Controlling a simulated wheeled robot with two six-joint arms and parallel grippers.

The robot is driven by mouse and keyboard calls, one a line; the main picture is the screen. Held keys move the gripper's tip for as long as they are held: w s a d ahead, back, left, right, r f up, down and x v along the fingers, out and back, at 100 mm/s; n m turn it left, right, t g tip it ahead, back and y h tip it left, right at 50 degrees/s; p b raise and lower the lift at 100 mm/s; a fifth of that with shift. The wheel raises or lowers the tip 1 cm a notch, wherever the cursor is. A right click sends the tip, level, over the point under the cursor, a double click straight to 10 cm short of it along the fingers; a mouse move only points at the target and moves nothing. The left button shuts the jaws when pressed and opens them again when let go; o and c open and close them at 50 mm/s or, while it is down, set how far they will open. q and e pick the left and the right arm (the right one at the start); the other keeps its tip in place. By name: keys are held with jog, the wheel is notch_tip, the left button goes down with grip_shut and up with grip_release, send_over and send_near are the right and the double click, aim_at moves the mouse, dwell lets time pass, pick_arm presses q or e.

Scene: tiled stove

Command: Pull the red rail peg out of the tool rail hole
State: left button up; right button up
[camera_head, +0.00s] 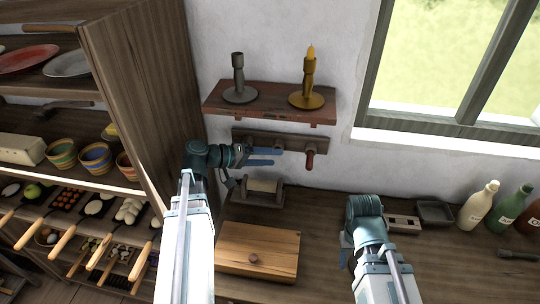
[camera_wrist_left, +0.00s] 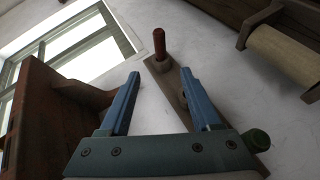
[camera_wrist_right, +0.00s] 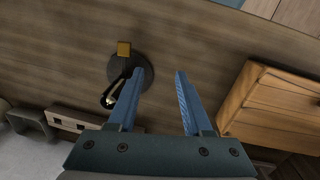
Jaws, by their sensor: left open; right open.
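The red rail peg (camera_head: 309,160) sticks out of the tool rail (camera_head: 325,148), a wooden board on the wall under the shelf. In the left wrist view the red peg (camera_wrist_left: 159,42) stands in the rail (camera_wrist_left: 165,80), just beyond and between the fingertips. My left gripper (camera_head: 274,157) is open and empty, pointing right at the peg from a short distance. It also shows in the left wrist view (camera_wrist_left: 160,76). A green peg (camera_wrist_left: 257,139) shows near the gripper's base. My right gripper (camera_wrist_right: 158,74) is open and empty above the counter; its fingers are mostly hidden in the head view.
The wall shelf (camera_head: 270,101) with two candlesticks is just above the rail. A paper-coloured roll in a holder (camera_head: 263,187) and a wooden box (camera_head: 257,250) are below. A dark round object (camera_wrist_right: 140,70) lies under my right gripper. Bottles (camera_head: 478,207) stand far right.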

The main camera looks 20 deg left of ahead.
aim_at(310, 157)
pick_arm(q)
jog(key=b+x, duration=0.4)
jog(key=x, duration=0.9)
jog(key=shift+f, duration=0.2)
pick_arm(e)
notch_tip(310, 157, down, 4)
jog(key=shift+f, duration=0.2)
pick_arm(q)
jog(key=shift+d, duration=0.15)
grip_shut()
